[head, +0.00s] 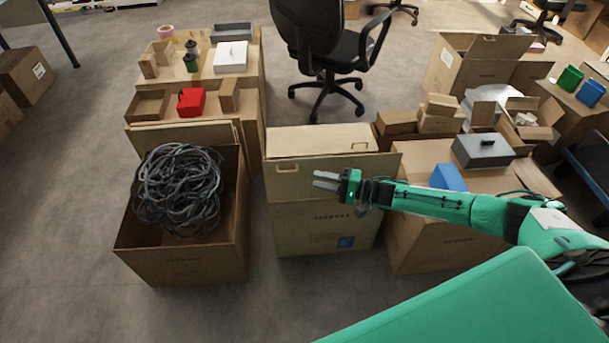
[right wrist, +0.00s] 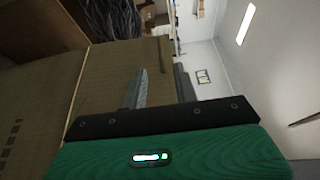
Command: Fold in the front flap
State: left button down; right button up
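The middle carton (head: 325,230) is brown cardboard and stands on the floor between two others. Its front flap (head: 290,185) rises from the top front edge, roughly upright, with slots near its top. A lighter flap or panel (head: 320,140) shows behind it. My right gripper (head: 326,180) is in front of the front flap, pointing left, fingers apart and nothing between them. Whether it touches the flap is unclear. In the right wrist view, the fingers (right wrist: 158,90) show beside a broad cardboard panel (right wrist: 105,85). My left gripper is not in view.
An open carton with tangled dark cable (head: 180,190) stands on the left. The right carton (head: 420,235) carries a blue item (head: 448,178) and a grey box (head: 483,150) beneath and behind my arm. An office chair (head: 325,50) is behind. Floor in front is clear.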

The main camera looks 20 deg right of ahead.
jog(key=shift+v, duration=1.25)
